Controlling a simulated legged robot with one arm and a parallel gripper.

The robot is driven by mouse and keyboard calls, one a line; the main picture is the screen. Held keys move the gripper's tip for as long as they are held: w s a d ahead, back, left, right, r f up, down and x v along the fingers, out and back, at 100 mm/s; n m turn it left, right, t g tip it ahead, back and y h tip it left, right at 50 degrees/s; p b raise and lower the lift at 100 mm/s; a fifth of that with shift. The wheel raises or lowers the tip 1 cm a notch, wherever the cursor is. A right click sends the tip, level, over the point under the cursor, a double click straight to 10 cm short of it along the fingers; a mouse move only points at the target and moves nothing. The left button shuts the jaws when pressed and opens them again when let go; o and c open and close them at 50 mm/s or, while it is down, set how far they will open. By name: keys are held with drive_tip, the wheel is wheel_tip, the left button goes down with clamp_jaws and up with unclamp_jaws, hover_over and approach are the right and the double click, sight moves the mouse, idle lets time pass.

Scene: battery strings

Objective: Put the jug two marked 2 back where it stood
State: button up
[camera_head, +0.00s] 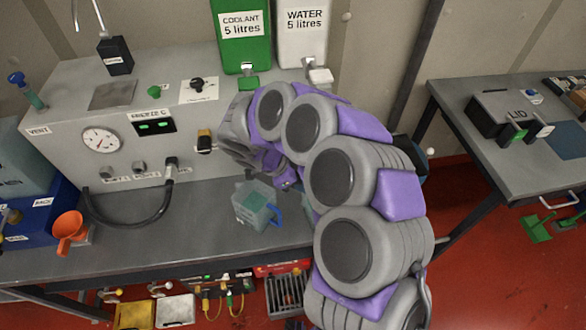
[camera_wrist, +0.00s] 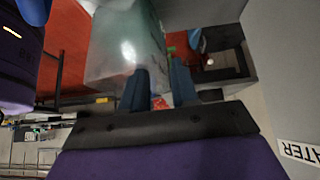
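A clear jug (camera_head: 256,204) with a blue handle and greenish contents is on the bench, just below the end of my arm. I cannot read a number on it. A second greenish see-through shape (camera_head: 308,201) is mostly hidden behind my arm. My gripper (camera_wrist: 160,80) shows two dark bluish fingers in the wrist view, with a gap between them where red shows through. A large pale see-through jug (camera_wrist: 122,45) is close beyond the left finger and looks tilted. I cannot tell which jug it is.
A green coolant container (camera_head: 242,55) and a white water container (camera_head: 301,45) with taps hang behind my arm. A grey panel with a gauge (camera_head: 101,140) and a black hose stands at the left. Another table (camera_head: 480,170) is at right.

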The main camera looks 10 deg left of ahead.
drive_tip(key=shift+p+v, duration=0.7)
drive_tip(key=shift+v, duration=5.05)
drive_tip(key=s+d+r+n+g+y, duration=0.1)
drive_tip(key=s+d+r+n, duration=0.3)
drive_tip(key=d, duration=0.3)
drive_tip(key=s+d+r+n+g+y, duration=0.25)
drive_tip(key=s+d, duration=0.25)
drive_tip(key=d, duration=0.3)
drive_tip(key=s+d+n+y, duration=0.1)
drive_tip(key=s+d+n, duration=0.3)
drive_tip(key=s, duration=0.5)
drive_tip(key=s+d+n+y, duration=0.2)
drive_tip(key=s+d+n, duration=0.2)
drive_tip(key=s, duration=0.6)
drive_tip(key=shift+f, duration=0.35)
drive_tip(key=shift+d+y, duration=0.25)
drive_tip(key=shift+d, duration=0.25)
